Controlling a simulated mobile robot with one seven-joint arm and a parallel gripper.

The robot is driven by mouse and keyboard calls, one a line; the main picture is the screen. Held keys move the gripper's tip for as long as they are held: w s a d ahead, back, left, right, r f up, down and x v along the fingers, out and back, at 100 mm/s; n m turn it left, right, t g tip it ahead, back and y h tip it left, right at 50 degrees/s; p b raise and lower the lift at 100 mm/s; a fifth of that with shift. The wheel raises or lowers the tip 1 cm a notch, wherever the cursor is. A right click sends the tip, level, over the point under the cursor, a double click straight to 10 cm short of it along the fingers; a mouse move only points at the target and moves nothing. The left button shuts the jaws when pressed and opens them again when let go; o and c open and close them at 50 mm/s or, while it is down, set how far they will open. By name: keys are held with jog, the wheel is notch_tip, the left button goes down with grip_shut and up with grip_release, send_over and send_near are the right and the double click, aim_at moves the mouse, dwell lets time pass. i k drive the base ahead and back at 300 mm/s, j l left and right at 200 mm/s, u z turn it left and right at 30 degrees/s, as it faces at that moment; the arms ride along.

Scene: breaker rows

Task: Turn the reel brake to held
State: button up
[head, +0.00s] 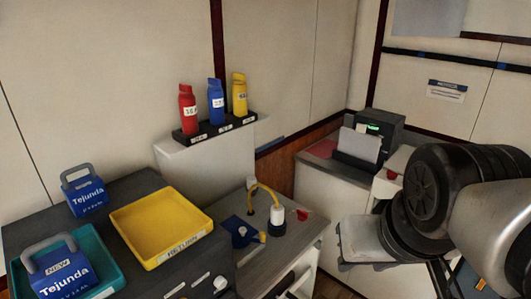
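No part labelled as the reel brake can be read in the head view. A small red knob (302,214) sits on the grey-topped cabinet, just right of a white cylinder (278,217) with a yellow cord or hose looping over it. A second small red part (391,174) is on the white unit further right. I cannot tell which of these, if either, is the reel brake, nor its setting. My dark, rounded arm links fill the right side and hide part of the area behind them. My gripper's fingertips are not visible.
A yellow tray (163,226) marked RETURN and blue Tejunda padlock-shaped blocks (85,197) are on the dark bench at left. A dark device (374,128) with a green display stands at the back right.

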aim_at(317, 244)
jog(key=k+l+u, duration=0.15)
jog(key=u, duration=0.15)
jog(key=k+l+u, duration=0.1)
jog(key=k+u, duration=0.25)
jog(key=z, duration=0.6)
jog(key=i+l+u, duration=0.1)
jog(key=k, duration=0.55)
jog(key=i+l, duration=0.1)
jog(key=i, duration=1.3)
